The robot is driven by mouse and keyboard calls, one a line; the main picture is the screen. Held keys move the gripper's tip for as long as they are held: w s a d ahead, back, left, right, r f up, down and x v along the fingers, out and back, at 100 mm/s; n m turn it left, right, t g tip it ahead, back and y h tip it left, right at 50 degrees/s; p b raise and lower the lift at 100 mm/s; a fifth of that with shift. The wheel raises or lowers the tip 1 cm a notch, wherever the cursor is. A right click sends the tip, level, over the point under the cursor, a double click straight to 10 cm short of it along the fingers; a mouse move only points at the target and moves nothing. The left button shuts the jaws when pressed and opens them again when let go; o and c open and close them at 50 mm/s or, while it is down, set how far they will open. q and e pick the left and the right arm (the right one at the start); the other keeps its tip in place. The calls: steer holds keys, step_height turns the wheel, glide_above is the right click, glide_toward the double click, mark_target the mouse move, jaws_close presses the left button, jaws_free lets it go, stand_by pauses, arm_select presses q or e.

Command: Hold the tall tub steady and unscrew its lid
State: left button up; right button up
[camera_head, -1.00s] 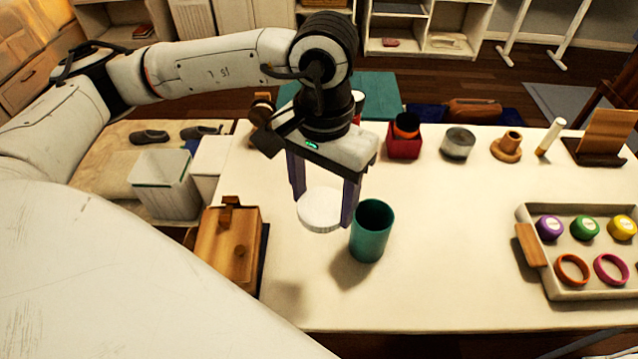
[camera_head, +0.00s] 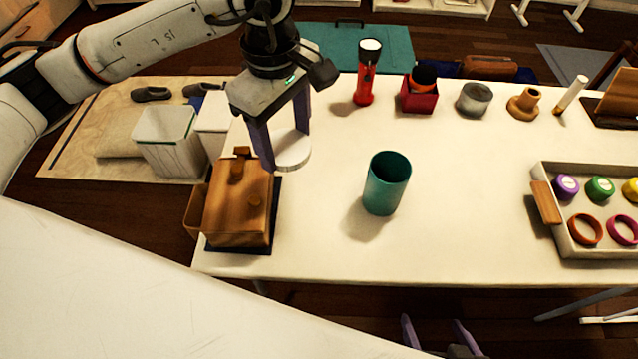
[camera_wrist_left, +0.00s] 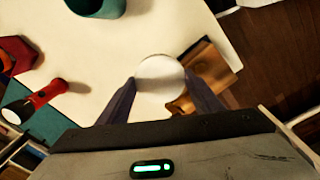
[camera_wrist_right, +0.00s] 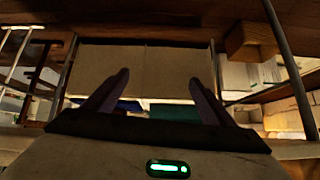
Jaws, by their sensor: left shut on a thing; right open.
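The tall tub (camera_head: 388,184) is a teal cylinder standing upright and open-topped on the white table. It also shows at the top of the left wrist view (camera_wrist_left: 97,6). Its lid appears to be the white round disc (camera_head: 293,150) in my left gripper (camera_head: 286,158). My left gripper is shut on this lid and holds it above the table, left of the tub and near the wooden box. The lid also lies between the fingers in the left wrist view (camera_wrist_left: 160,73). My right gripper (camera_head: 440,335) is open and empty, low at the table's front edge, apart from the tub.
A wooden box (camera_head: 237,212) stands at the table's left end. A red flashlight (camera_head: 365,80), a red box (camera_head: 419,97) and a grey tin (camera_head: 474,98) line the back. A tray (camera_head: 550,215) with coloured lids and rings is at right. The table around the tub is clear.

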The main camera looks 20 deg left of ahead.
mark_target(300, 137)
arm_select(q)
steer(key=n, duration=0.3)
steer(key=w+d+f+n, duration=0.1)
steer(key=n, duration=0.2)
steer(key=w+f+n+b, duration=0.1)
steer(key=n, duration=0.2)
steer(key=shift+w+d, duration=0.25)
steer(key=w+d+f+n, duration=0.1)
steer(key=f+n, duration=0.3)
steer(key=n, duration=0.1)
steer(key=w+f+n+b, duration=0.1)
steer(key=f+n, duration=0.3)
steer(key=n, duration=0.1)
steer(key=w+d+f+n, duration=0.1)
steer(key=f+n, duration=0.3)
steer(key=n, duration=0.1)
steer(key=shift+d+f+n+b, duration=0.15)
steer(key=shift+d+n+b, duration=0.15)
steer(key=shift+n+b, duration=0.1)
steer(key=shift+f, duration=0.3)
